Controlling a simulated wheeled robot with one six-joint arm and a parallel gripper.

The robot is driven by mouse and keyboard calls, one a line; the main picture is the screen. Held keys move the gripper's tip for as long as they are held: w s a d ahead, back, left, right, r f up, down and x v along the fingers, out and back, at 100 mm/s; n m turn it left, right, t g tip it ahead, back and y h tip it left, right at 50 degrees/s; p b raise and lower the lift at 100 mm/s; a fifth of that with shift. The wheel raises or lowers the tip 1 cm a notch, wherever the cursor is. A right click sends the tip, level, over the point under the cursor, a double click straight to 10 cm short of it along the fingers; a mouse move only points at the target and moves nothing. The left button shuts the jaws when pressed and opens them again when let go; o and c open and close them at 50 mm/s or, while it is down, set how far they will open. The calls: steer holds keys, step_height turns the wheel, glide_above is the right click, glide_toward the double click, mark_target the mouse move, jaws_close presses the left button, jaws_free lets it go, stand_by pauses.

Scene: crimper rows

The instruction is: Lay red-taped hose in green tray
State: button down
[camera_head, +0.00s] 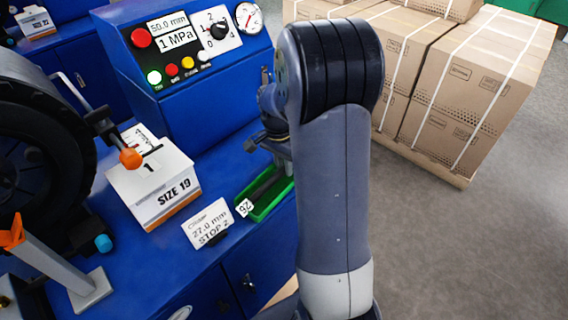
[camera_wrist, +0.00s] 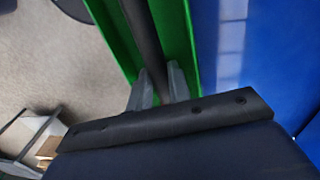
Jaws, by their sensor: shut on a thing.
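The green tray (camera_head: 284,189) stands on the blue bench in the head view, partly hidden by my arm. Its green walls also show in the wrist view (camera_wrist: 107,35). A dark hose (camera_wrist: 147,45) runs lengthwise between these walls. My gripper (camera_wrist: 160,88) is shut on the hose, with one finger on each side. The fingers are at the tray, but I cannot tell whether the hose touches its floor. No red tape shows on the visible part of the hose.
A control panel (camera_head: 185,45) stands behind the tray. A SIZE 19 box (camera_head: 150,185) and a 27.0 mm STOP 2 sign (camera_head: 208,222) are to its left. A black reel (camera_head: 35,150) is farther left. Strapped cartons (camera_head: 470,80) stand on the floor at right.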

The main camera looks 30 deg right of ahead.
steer(key=shift+f+b, duration=0.35)
steer(key=shift+f, duration=0.1)
steer(key=c, duration=1.2)
jaws_free()
steer(key=shift+c, duration=0.2)
steer(key=shift+r+p, duration=2.3)
steer(key=shift+r, duration=0.7)
steer(key=shift+s, duration=0.1)
